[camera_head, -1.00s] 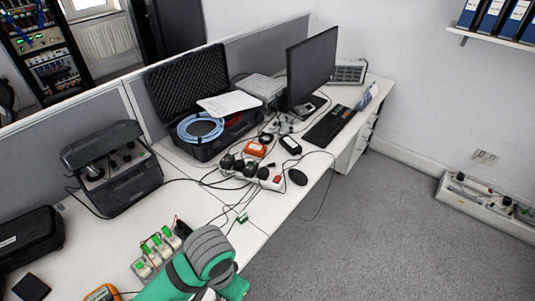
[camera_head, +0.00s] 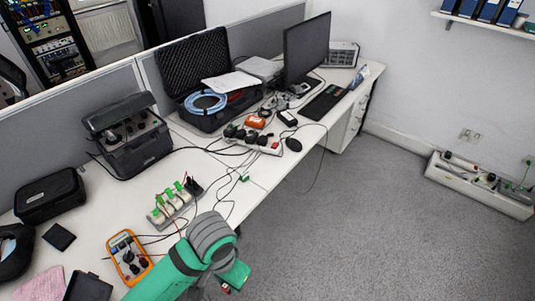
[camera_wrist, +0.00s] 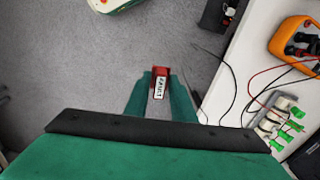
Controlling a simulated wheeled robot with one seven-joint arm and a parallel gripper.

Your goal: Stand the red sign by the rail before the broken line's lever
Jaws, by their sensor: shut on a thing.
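My gripper (camera_wrist: 159,90) has green fingers and is shut on a small red sign (camera_wrist: 158,76) with a white lettered label. It holds the sign over the grey floor, off the table's front edge. In the head view a bit of red shows at my gripper (camera_head: 229,284), low in the picture. The rail (camera_head: 172,206) is a pale strip on the table with several green-topped levers; it also shows at the right of the wrist view (camera_wrist: 268,123). I cannot tell which lever belongs to the broken line.
An orange multimeter (camera_head: 129,258) lies left of the rail, with red and black leads running across the table (camera_head: 226,171). A power strip (camera_head: 252,141), an open black case (camera_head: 206,115) and a monitor (camera_head: 305,50) stand farther back.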

